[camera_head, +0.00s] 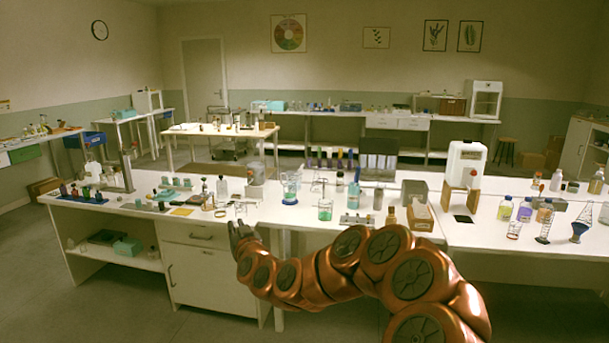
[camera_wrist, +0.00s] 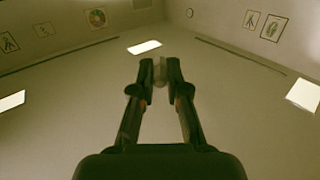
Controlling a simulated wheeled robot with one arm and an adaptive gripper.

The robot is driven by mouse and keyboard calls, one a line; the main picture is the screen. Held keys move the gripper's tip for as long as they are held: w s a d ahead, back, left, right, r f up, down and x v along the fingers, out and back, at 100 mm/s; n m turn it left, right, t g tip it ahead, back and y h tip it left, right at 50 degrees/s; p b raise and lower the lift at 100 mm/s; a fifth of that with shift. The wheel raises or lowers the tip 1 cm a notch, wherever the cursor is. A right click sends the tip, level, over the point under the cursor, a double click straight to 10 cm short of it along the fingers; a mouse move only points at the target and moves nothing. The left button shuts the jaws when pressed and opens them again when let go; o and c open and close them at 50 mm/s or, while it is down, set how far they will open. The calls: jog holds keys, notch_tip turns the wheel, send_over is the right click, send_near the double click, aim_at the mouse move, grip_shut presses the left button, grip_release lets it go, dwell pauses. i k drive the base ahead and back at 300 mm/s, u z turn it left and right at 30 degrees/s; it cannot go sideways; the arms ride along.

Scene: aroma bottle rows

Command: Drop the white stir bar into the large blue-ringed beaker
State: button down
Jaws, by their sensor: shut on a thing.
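My gripper (camera_head: 235,229) is in front of the front edge of the white bench in the head view, left of the blue-ringed beaker and lower in the picture. In the wrist view my gripper (camera_wrist: 160,72) is shut on a small pale piece, taken as the white stir bar (camera_wrist: 160,70); it is dim and partly hidden by the fingertips. The large blue-ringed beaker (camera_head: 290,188) stands upright on the bench. I cannot make out what is inside it.
A smaller beaker with green liquid (camera_head: 325,209) stands right of the blue-ringed one. Small bottles and a yellow sheet (camera_head: 181,211) crowd the bench's left part. A wooden box (camera_head: 419,218) stands to the right. The wrist view shows mostly bare wall and ceiling.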

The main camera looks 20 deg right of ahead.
aim_at(288, 200)
jog(key=k, duration=0.6)
jog(key=z, duration=1.4)
jog(key=i, duration=3.55)
jog(key=u, duration=3.8)
jog(key=i, duration=0.15)
jog(key=z, duration=0.25)
